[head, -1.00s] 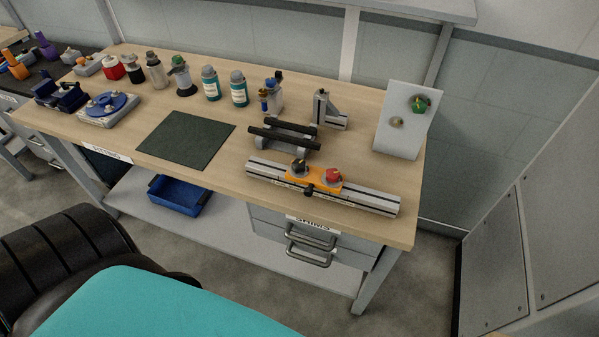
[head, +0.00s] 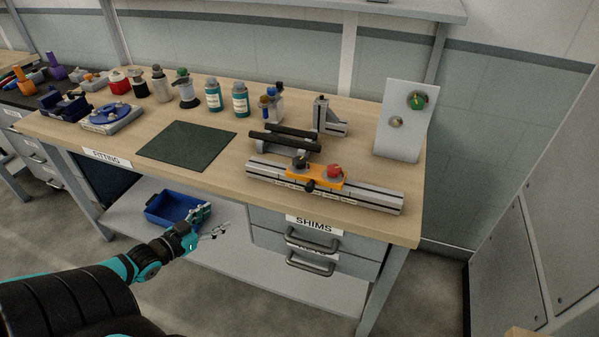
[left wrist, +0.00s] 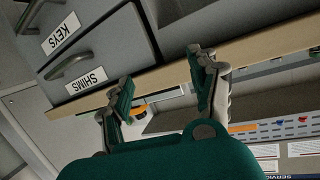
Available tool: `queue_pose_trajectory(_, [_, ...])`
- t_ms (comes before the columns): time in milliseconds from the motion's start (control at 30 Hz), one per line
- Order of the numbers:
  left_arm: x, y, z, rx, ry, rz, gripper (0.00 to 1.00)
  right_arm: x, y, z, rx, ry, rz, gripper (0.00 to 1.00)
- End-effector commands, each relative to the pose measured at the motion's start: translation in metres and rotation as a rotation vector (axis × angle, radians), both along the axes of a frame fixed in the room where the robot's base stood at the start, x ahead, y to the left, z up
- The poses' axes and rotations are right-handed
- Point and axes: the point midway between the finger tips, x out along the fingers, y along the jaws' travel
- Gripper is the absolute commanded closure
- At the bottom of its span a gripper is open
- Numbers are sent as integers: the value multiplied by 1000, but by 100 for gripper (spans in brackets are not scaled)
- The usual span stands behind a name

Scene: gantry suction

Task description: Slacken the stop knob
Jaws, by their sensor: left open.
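An orange stop block (head: 316,177) sits on a grey slotted rail (head: 375,197) along the front right of the bench. It carries a black knob (head: 300,163) and a red knob (head: 334,171) on top, and a black knob (head: 310,186) on its front face. Which of them is the stop knob I cannot tell. My left gripper (head: 214,222) is open and empty, in front of the bench and below its top, left of the drawers and apart from the rail. In the left wrist view its spread fingers (left wrist: 163,75) show before the bench edge. My right gripper is out of view.
The bench front edge (head: 235,200) lies between my left gripper and the rail. Drawers with handles (head: 312,240) and a blue bin (head: 172,208) are below. Black bars on a stand (head: 285,138) are behind the rail. A green mat (head: 187,146) lies left.

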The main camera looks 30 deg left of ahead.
Motion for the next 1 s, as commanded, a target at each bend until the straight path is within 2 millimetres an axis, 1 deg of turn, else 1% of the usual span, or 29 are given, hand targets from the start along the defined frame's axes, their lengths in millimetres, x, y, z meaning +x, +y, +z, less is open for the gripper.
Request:
queue_pose_trajectory(33, [17, -20, 29, -24, -68, -70, 39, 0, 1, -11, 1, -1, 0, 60])
queue_pose_trajectory(100, [32, -45, 70, -68, -148, -143, 39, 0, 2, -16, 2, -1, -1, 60])
queue_pose_trajectory(200, [43, -75, 107, -121, -216, -218, 39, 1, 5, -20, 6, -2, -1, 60])
queue_pose_trajectory(300, [48, -90, 125, -151, -247, -253, 39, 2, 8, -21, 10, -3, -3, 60])
queue_pose_trajectory(400, [52, -94, 130, -158, -257, -260, 39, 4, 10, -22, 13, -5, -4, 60])
queue_pose_trajectory(467, [56, -94, 130, -157, -258, -259, 39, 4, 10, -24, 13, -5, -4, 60])
queue_pose_trajectory(767, [91, -103, 129, -155, -260, -257, 39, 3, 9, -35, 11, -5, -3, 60])
queue_pose_trajectory(1000, [118, -111, 130, -154, -260, -256, 39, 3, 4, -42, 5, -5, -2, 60])
